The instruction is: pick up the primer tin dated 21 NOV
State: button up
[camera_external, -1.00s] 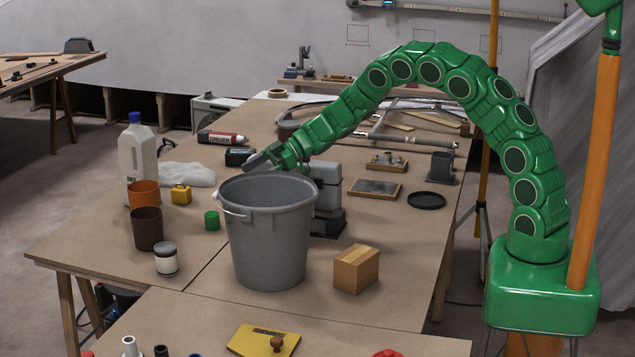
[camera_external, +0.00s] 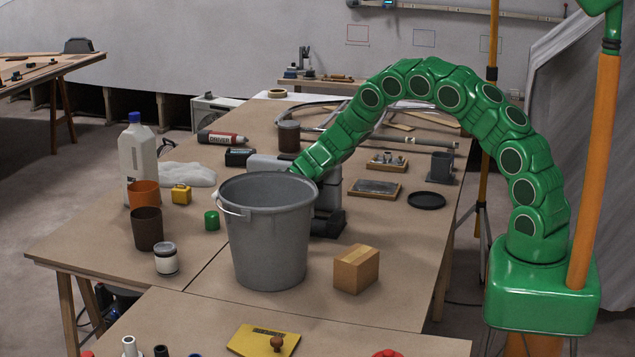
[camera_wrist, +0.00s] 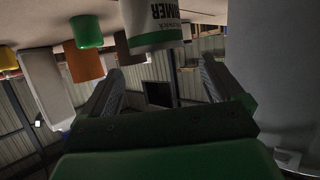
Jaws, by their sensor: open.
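A tin with a white label and large dark letters ending in MER (camera_wrist: 152,25) shows at the top of the wrist view. It lies ahead of my gripper, between the lines of its fingers. A green band runs along its lower edge in the picture; no date is readable. My gripper (camera_wrist: 162,88) is open, with nothing seen between its fingers. In the external view the grey bucket hides my gripper. A jar with a white label (camera_external: 166,261) stands at the front left and a brown tin (camera_external: 289,136) farther back; I cannot tell whether either is the labelled tin.
The grey bucket (camera_external: 268,245) stands close beside my gripper, filling the wrist view's right side. A grey machine (camera_external: 329,205) stands behind it. An orange cup (camera_external: 144,193), brown cup (camera_external: 147,229), green can (camera_external: 211,220) and white bottle (camera_external: 137,160) stand left. A cardboard box (camera_external: 356,270) is right.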

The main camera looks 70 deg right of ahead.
notch_tip(320, 180, down, 2)
jog(key=shift+f, duration=0.1)
jog(key=shift+x, duration=1.15)
jog(key=shift+w+a+f, duration=0.2)
jog(key=shift+a+f, duration=0.05)
jog(key=shift+f, duration=0.05)
jog(key=c, duration=1.3)
jog(key=shift+r, duration=0.15)
